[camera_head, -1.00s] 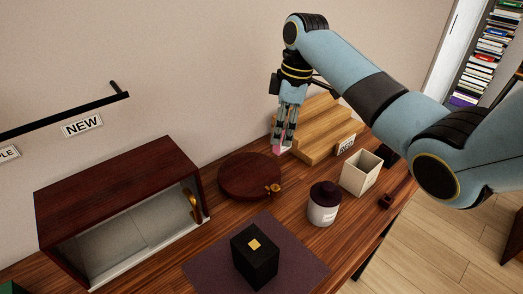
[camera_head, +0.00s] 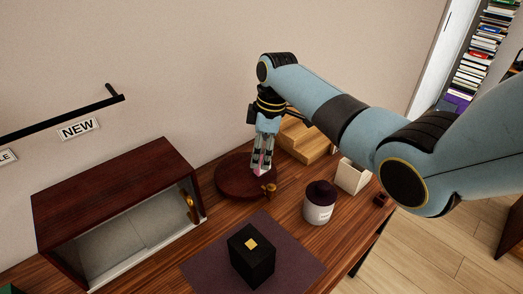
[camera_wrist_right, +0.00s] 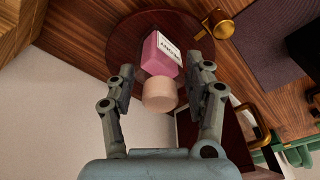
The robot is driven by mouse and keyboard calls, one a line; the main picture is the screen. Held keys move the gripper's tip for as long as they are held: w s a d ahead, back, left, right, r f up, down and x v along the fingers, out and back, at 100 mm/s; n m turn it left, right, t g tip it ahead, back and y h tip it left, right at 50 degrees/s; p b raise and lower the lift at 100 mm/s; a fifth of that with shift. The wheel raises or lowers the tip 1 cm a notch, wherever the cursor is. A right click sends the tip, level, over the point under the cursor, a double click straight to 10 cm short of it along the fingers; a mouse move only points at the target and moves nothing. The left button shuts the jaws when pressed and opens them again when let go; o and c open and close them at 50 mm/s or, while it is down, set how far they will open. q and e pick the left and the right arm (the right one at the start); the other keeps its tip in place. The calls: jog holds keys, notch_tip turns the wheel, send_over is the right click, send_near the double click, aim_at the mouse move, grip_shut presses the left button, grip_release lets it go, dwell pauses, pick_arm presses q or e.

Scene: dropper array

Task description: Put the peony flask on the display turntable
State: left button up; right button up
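The peony flask is a small pink block-shaped bottle with a pale round cap and a white label. In the right wrist view the flask (camera_wrist_right: 160,58) is over the dark red round turntable (camera_wrist_right: 118,38), between my right fingers. My right gripper (camera_head: 262,166) is low over the turntable (camera_head: 232,182) in the head view, with a bit of pink flask (camera_head: 257,171) at its tips. In the wrist view my right gripper (camera_wrist_right: 160,72) is open, with narrow gaps beside the flask. The flask appears to stand on the turntable. My left gripper is not in view.
A brass knob (camera_head: 269,188) sits at the turntable's front edge. A dark wooden cabinet (camera_head: 110,185) stands left, a stepped wooden stand (camera_head: 305,140) behind right. A lidded white jar (camera_head: 319,204), a cream box (camera_head: 352,177) and a black box (camera_head: 251,256) on a mat (camera_head: 302,270) are nearby.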

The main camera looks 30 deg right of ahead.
jog(key=o, duration=0.4)
notch_tip(320, 180, up, 12)
jog(key=s+d, duration=0.1)
jog(key=shift+d+b, duration=0.2)
jog(key=shift+b, duration=0.2)
dwell(0.4)
